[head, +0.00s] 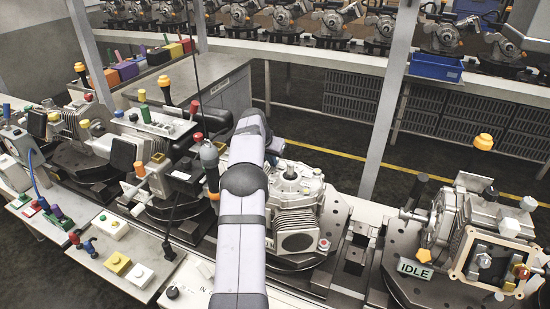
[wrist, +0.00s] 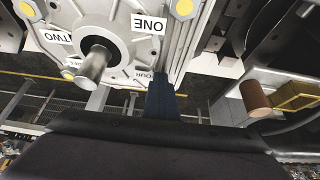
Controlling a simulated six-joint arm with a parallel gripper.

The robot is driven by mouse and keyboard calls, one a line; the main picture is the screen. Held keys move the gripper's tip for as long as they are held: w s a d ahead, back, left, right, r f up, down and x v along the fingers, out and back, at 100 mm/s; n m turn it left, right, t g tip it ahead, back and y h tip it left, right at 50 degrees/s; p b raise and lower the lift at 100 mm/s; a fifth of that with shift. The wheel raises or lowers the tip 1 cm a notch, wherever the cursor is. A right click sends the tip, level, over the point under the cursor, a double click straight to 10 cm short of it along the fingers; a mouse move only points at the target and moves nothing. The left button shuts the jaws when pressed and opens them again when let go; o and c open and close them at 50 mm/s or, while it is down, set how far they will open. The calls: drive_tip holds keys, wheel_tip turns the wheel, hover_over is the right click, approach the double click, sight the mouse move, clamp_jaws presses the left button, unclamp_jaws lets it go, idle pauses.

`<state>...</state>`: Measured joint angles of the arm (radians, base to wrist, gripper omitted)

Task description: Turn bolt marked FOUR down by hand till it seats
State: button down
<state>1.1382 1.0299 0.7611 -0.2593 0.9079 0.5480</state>
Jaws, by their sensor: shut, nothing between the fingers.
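In the wrist view a pale metal housing (wrist: 125,55) fills the top, with a short shaft (wrist: 95,65) standing out of its face. Its ONE label (wrist: 149,23) and TWO label (wrist: 54,38) are readable. A third label (wrist: 140,76), which looks like FOUR, is partly covered beside my gripper. Yellow bolt heads (wrist: 185,8) show at some corners. My gripper (wrist: 160,94) is shut and empty, its dark blue fingers against the housing's lower edge in the picture. The bolt by the FOUR label is hidden, so contact cannot be told.
In the head view a gearbox (head: 298,215) stands right of my arm on the conveyor. An IDLE sign (head: 414,268) hangs on the fixture at right. Cluttered fixtures and a button panel (head: 118,262) fill the left. A blue bin (head: 436,66) sits on the back rack.

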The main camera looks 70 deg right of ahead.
drive_tip(key=shift+w+r+p, duration=0.15)
drive_tip(key=shift+w+p, duration=0.8)
drive_tip(key=shift+p, duration=0.4)
drive_tip(key=shift+a+b, duration=0.1)
drive_tip(key=shift+b, duration=0.5)
drive_tip(key=shift+w+a, duration=0.1)
drive_tip(key=shift+a, duration=0.1)
wheel_tip(320, 180, up, 4)
drive_tip(key=p, duration=0.3)
drive_tip(key=shift+r, duration=0.85)
